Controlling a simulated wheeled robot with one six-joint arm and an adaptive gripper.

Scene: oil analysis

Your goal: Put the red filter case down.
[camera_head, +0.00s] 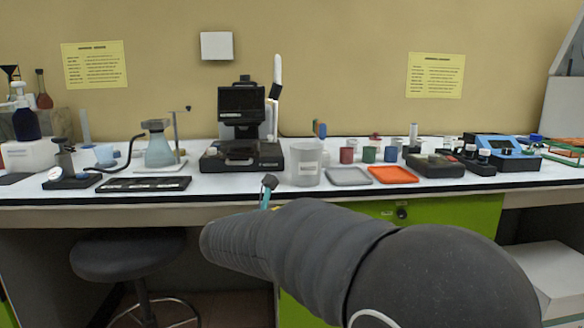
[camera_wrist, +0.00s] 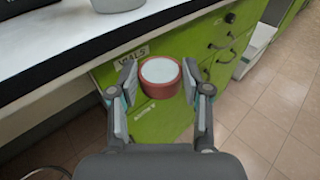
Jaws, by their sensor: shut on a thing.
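The red filter case (camera_wrist: 159,72), a short round case with a white top and a red rim, sits between my fingertips in the wrist view. My gripper (camera_wrist: 159,82) is shut on its sides. The case is held in front of the green cabinet, off the bench top. In the head view a dark fingertip with teal on it shows for my gripper (camera_head: 268,190), just in front of the bench edge. The held case is hidden behind my arm there.
The white bench (camera_head: 225,190) carries a grey tray (camera_head: 348,183), an orange tray (camera_head: 393,181), a clear beaker (camera_head: 305,170), small coloured cups including a red one (camera_head: 347,156), and a black instrument (camera_head: 242,130). A stool (camera_head: 125,258) stands below on the left.

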